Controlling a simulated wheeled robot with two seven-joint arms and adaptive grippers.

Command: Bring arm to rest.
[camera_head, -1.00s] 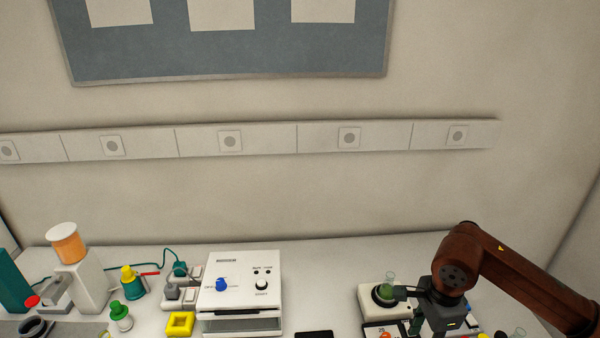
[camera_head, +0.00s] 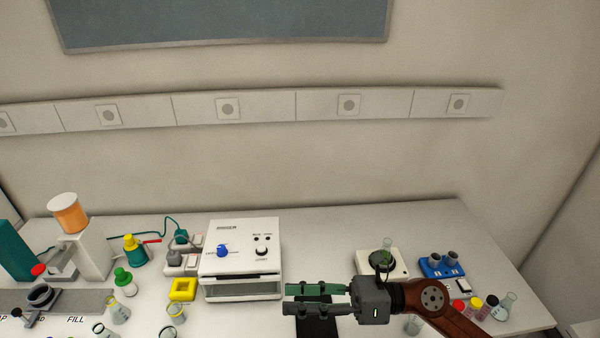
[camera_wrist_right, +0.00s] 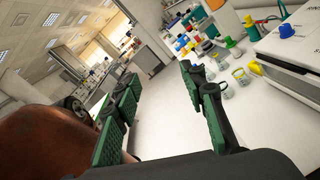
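My right gripper (camera_head: 288,300) reaches in from the lower right of the head view, with its green-padded fingers pointing left. It is above the bench, in front of the white box-shaped device (camera_head: 240,262). In the right wrist view its two fingers (camera_wrist_right: 165,95) stand well apart with only bare bench and room between them, so it is open and empty. My left gripper does not show in the head view.
A small white device with a flask (camera_head: 387,246) stands behind my right wrist. A blue rack (camera_head: 440,266) and several small bottles are at the right. A black flat pad (camera_head: 316,328) lies below the fingers. Several flasks (camera_head: 118,311) and a yellow block (camera_head: 183,289) are at the left.

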